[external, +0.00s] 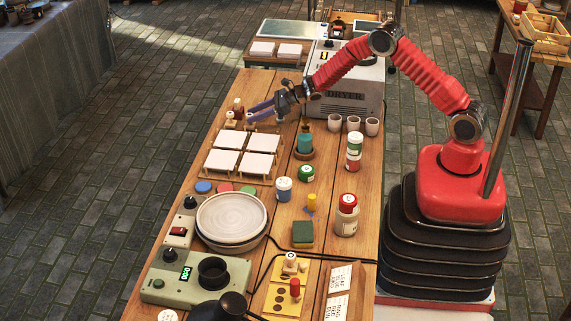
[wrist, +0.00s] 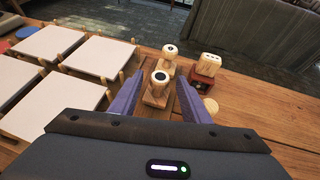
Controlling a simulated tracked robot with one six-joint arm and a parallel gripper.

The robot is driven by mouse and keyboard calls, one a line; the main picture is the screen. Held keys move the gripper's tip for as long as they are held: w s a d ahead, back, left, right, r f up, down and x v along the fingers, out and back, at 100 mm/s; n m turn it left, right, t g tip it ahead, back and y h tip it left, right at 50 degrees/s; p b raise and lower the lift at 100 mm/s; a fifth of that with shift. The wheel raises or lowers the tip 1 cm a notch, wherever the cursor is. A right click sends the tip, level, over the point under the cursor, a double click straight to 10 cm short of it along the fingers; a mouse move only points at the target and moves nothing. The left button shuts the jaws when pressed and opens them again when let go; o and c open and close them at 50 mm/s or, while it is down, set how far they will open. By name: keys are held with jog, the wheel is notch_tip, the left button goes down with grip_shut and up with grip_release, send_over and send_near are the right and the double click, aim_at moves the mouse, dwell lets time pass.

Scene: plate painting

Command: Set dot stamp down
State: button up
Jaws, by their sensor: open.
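My gripper (external: 263,111) is at the far left part of the wooden table, its purple fingers apart. In the wrist view my gripper (wrist: 163,82) is open around a wooden stamp (wrist: 157,89) with one dark dot on its top. This stamp stands upright between the fingers, with gaps visible on both sides. A second wooden stamp (wrist: 169,54) with a dark mark on top stands just beyond it. A third stamp (wrist: 206,68), with a red lower part and several dots on top, stands to the right. The stamps' undersides are hidden.
Several white square tiles (external: 221,162) on wooden racks lie beside the stamps. The dryer (external: 347,83), small cups (external: 353,123) and a green jar (external: 305,143) stand to the right. A plate (external: 231,213) sits nearer. Bare wood (wrist: 258,110) lies right of the stamps.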

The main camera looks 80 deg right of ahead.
jog(key=v, duration=0.9)
jog(key=shift+s, duration=0.2)
jog(key=shift+r, duration=0.2)
jog(key=s+a+r+n+g+y, duration=0.2)
jog(key=s+a+r+n+y, duration=0.25)
jog(key=a+r+n, duration=0.6)
jog(key=s+a+r+n+g, duration=0.3)
jog(key=s+a+r+n, duration=0.45)
jog(key=s+a, duration=0.5)
jog(key=s+a+r+n+g+h, duration=0.25)
jog(key=s+n, duration=0.65)
jog(key=s, duration=0.6)
jog(key=s+d+n+h, duration=0.4)
jog(key=s+d+n, duration=0.1)
jog(key=s, duration=0.6)
jog(key=shift+n, duration=0.9)
